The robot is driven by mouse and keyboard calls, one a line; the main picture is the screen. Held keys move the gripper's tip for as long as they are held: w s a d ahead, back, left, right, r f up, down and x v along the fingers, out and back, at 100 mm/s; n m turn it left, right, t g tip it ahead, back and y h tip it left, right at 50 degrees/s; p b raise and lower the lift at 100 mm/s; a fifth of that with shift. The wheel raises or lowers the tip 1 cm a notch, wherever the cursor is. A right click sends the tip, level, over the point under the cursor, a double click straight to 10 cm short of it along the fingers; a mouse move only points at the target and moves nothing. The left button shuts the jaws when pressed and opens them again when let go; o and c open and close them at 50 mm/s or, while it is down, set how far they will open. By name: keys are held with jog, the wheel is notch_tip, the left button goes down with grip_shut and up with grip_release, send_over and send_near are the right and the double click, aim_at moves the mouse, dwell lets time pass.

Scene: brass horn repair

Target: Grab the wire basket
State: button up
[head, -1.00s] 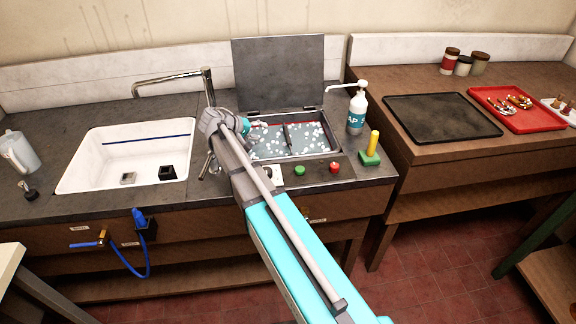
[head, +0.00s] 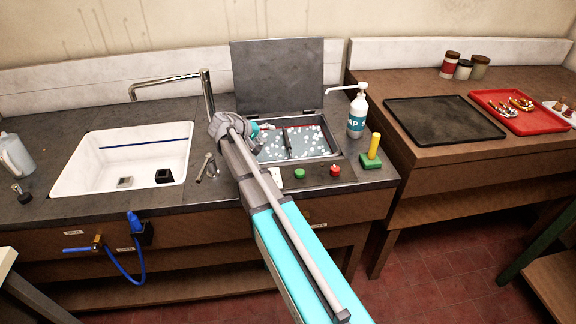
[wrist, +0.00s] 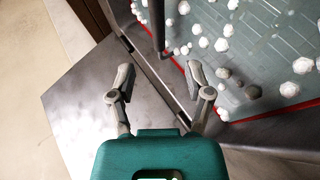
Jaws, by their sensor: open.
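The open tank (head: 322,156) in the counter holds grey-blue liquid with white foam patches. A dark bar (head: 287,141) crosses the middle of the tank and looks like the wire basket's handle; in the wrist view it shows as a dark rod (wrist: 157,24) at the top. The basket's mesh is hard to make out under the liquid and foam. My gripper (wrist: 159,72) is open and empty, its fingers apart over the tank's metal edge, with the bar beyond the fingertips. In the head view my arm partly hides the gripper and the tank's left side.
The raised lid (head: 278,75) stands behind the tank. A soap bottle (head: 357,115) and a green block with a yellow post (head: 372,152) stand to the right. A faucet (head: 208,95) and white sink (head: 120,150) are left. Green (head: 299,174) and red (head: 335,170) buttons sit in front.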

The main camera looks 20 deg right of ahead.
aim_at(286, 135)
jog(key=shift+b+x, duration=0.8)
jog(key=shift+x, duration=1.25)
jog(key=shift+d+f, duration=0.1)
jog(key=b+x, duration=0.2)
jog(key=x, duration=0.2)
jog(key=shift+s+d, duration=0.15)
jog(key=shift+s, duration=0.05)
jog(key=shift+d+f+b, duration=0.15)
jog(key=shift+d+b, duration=0.15)
jog(key=shift+d, duration=0.05)
grip_shut()
